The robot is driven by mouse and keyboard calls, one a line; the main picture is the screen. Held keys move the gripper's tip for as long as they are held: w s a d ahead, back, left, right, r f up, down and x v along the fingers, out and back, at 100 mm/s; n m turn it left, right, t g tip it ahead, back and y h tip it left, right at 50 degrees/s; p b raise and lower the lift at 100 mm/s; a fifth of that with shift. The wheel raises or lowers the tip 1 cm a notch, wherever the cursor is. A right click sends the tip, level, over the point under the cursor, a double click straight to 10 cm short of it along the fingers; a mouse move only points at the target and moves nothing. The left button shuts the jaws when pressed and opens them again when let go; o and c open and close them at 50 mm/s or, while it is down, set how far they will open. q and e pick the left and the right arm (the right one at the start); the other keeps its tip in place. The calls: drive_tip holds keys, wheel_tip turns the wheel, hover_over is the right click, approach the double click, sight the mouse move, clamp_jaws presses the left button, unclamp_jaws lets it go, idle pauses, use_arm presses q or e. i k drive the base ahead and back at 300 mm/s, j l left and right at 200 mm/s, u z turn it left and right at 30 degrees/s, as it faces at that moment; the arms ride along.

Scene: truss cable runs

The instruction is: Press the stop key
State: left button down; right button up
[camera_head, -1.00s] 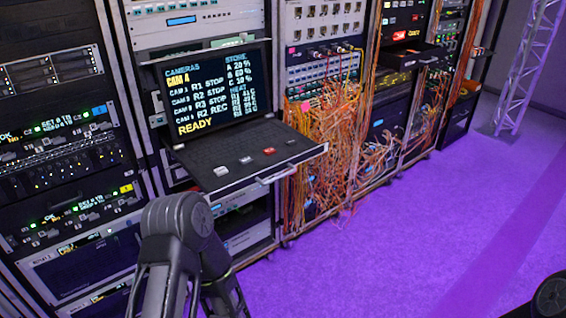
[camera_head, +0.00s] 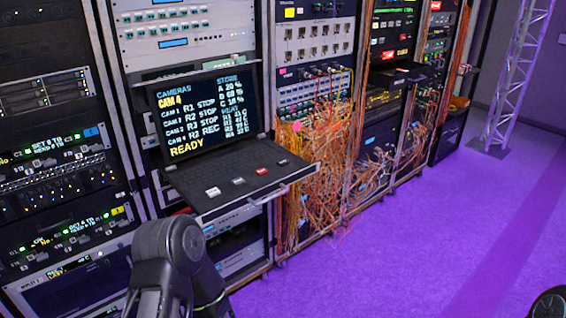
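A pull-out console (camera_head: 240,205) juts from the second rack, with a lit screen (camera_head: 205,112) behind it. The screen lists cameras with STOP or REC states and reads READY. A row of small keys lies on the console's dark top: a whitish key (camera_head: 212,191) on the left, a middle key (camera_head: 238,181) and a reddish key (camera_head: 261,171) on the right. Their labels are too small to read, so I cannot tell which is the stop key. My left arm rises at the bottom, in front of and below the console. Neither gripper shows.
An orange cable tangle (camera_head: 318,175) hangs from the rack right of the console. The console's front handle (camera_head: 270,195) sticks out towards me. A left rack (camera_head: 60,150) stands close by. The purple floor (camera_head: 400,250) is clear on the right, up to a truss tower (camera_head: 515,80).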

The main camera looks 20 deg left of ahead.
sight(282, 163)
drive_tip(key=i+l, duration=0.75)
drive_tip(key=l, duration=0.1)
